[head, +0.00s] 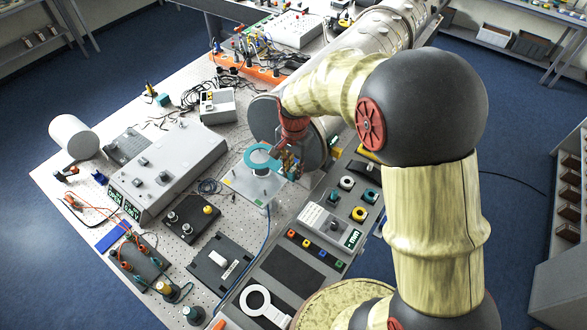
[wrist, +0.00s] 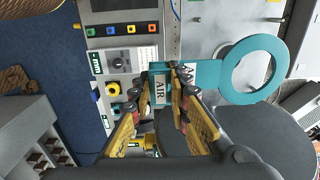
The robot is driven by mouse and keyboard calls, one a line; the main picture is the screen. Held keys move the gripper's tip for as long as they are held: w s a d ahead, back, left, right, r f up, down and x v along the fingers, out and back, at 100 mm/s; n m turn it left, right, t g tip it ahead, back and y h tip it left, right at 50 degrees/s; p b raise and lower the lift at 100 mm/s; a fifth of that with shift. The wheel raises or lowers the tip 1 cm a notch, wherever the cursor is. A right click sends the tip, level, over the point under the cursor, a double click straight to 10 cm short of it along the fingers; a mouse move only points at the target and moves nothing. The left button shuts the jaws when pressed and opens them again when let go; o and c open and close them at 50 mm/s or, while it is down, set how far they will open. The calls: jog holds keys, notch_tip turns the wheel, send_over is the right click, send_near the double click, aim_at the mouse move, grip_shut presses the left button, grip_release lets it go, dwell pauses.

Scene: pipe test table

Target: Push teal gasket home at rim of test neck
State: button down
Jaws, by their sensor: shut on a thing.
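The teal gasket (wrist: 229,72) is a flat ring with a tab that carries white labels, one reading AIR. My gripper (wrist: 160,95) is shut on the tab, and the ring sticks out to the right in the wrist view. In the head view the teal gasket (head: 250,158) hangs over a pale plate on the table, beside the big pipe's end; my gripper (head: 288,162) is at its right. A grey rounded part (wrist: 227,50) shows by the ring's left side in the wrist view. I cannot tell whether it is the test neck, or whether the ring touches anything.
The big pipe's round end flange (head: 263,118) is close behind my gripper. A grey control box (head: 170,165) stands at left, and a button panel (head: 345,205) at right. A white ring with a handle (head: 247,300) lies on a black mat in front. Cables and small fittings crowd the table.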

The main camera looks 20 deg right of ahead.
jog(key=shift+f+b, duration=1.65)
jog(key=shift+f, duration=1)
jog(key=shift+f+b, duration=0.95)
jog(key=shift+f, duration=0.4)
jog(key=c, duration=1.6)
grip_release()
notch_tip(320, 180, up, 12)
jog(key=shift+r, duration=0.1)
jog(key=shift+s, duration=0.1)
